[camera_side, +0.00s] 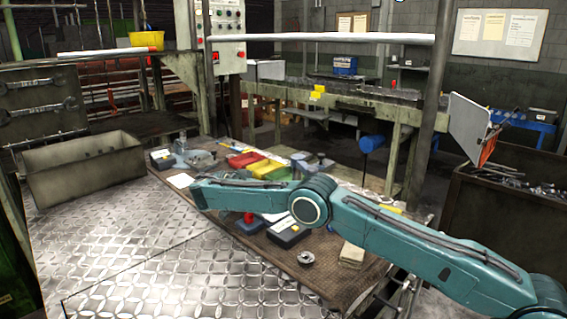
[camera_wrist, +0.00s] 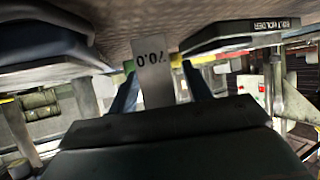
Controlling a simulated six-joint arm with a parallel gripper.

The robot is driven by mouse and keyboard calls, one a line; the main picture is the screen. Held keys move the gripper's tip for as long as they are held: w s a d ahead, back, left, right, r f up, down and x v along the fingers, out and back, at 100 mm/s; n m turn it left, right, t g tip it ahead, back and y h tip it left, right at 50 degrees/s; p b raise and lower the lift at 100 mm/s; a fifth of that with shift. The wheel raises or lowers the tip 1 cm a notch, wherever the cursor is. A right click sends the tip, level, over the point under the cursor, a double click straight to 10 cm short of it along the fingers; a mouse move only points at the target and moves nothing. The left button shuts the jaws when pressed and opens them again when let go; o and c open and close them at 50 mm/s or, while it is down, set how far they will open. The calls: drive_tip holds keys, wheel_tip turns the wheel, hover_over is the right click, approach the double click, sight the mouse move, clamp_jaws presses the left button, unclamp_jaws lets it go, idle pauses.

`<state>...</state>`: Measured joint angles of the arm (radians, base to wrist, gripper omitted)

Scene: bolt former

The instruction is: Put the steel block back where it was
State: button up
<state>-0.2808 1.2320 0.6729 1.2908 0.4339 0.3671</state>
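The steel block (camera_wrist: 153,72) is a narrow, flat, pale grey piece marked 70.0, which reads upside down in the wrist view. It sits between the two fingers of my gripper (camera_wrist: 160,85), which look closed against its sides. The bench surface (camera_wrist: 150,22) fills the top of that tilted view, near the block's far end. Whether the block touches the bench is unclear. My fingers and the block cannot be made out there.
A dark box labelled bolt holder (camera_wrist: 240,38) is right of the block in the wrist view. In the side view, red (camera_side: 245,159) and yellow (camera_side: 270,170) trays lie behind my arm. A dark blue box (camera_side: 288,234) and a small metal ring (camera_side: 305,257) are in front.

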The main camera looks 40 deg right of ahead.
drive_tip(key=shift+r, duration=0.1)
drive_tip(key=shift+a+r, duration=0.15)
drive_tip(key=shift+v, duration=3.6)
